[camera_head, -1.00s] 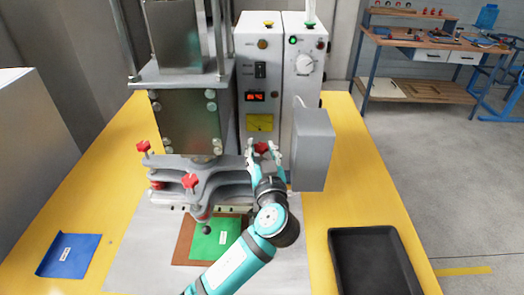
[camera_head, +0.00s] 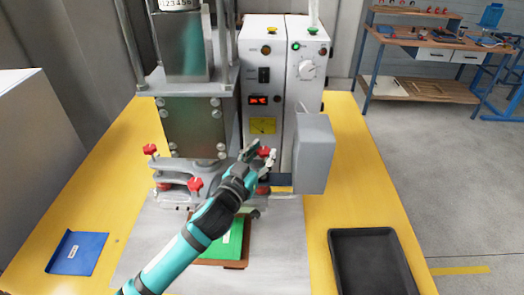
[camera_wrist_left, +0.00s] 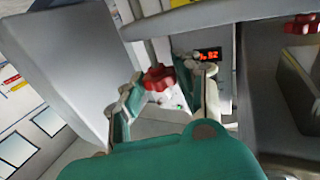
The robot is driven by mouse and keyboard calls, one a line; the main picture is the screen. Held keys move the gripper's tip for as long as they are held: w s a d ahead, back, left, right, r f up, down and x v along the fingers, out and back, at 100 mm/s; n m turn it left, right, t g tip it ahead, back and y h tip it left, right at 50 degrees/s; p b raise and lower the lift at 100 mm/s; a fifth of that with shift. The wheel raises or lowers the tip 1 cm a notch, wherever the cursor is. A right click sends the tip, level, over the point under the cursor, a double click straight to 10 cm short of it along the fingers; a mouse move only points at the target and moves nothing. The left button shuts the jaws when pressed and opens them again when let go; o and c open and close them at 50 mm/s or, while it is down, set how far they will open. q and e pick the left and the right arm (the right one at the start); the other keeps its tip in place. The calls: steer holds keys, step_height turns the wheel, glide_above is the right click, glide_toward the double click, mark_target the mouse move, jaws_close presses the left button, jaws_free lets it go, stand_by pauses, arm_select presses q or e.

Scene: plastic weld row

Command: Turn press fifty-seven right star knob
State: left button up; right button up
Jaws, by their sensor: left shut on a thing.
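The press (camera_head: 195,120) stands at the back of the yellow table, with red star knobs on its lower clamp plates. The right star knob (camera_head: 264,152) sits between the fingers of my left gripper (camera_head: 261,153), which is shut on it. In the left wrist view the red knob (camera_wrist_left: 159,77) shows between both fingertips, partly covered by them. The front star knob (camera_head: 195,184) and the left star knob (camera_head: 150,149) stand free to the left. My right gripper is not in view.
A grey box (camera_head: 313,153) hangs close to the right of my gripper. The control unit (camera_head: 283,90) stands behind. A green sheet (camera_head: 228,240) lies below my arm. A black tray (camera_head: 371,265) is at front right, a blue folder (camera_head: 77,252) at left.

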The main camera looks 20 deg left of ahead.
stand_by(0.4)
arm_select(q)
steer(key=o, duration=1.2)
steer(key=shift+c, duration=0.2)
steer(key=s+a, duration=0.2)
steer(key=s, duration=0.9)
steer(key=shift+s, duration=0.4)
